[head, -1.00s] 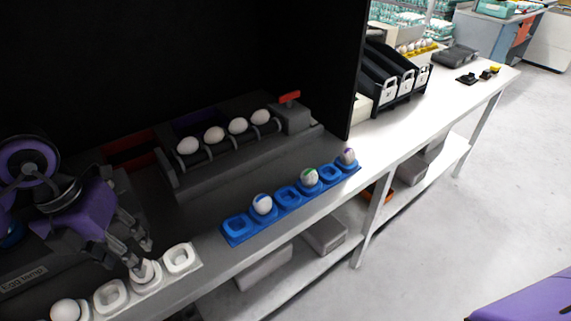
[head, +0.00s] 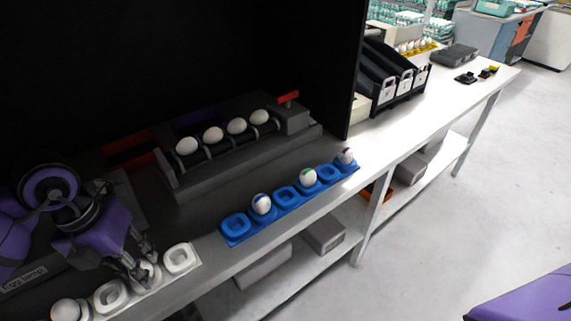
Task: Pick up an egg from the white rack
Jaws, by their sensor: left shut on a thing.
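The white rack (head: 163,286) lies at the front left of the bench in the head view. One white egg (head: 66,310) sits at its left end. Another white egg (head: 147,272) is at a cup nearer the right end, partly hidden by my fingers. My left gripper (head: 142,266) is low over the rack, shut on that egg, which still appears to be at its cup. The cup at the right end (head: 180,258) and one between the two eggs (head: 110,295) are empty. My right gripper is not in view.
A blue rack (head: 236,227) with three marked eggs lies right of the white rack. Behind it is a grey roller device (head: 180,186) carrying several white eggs. A black divider stands behind. Black sloped bins (head: 385,85) stand farther along the bench.

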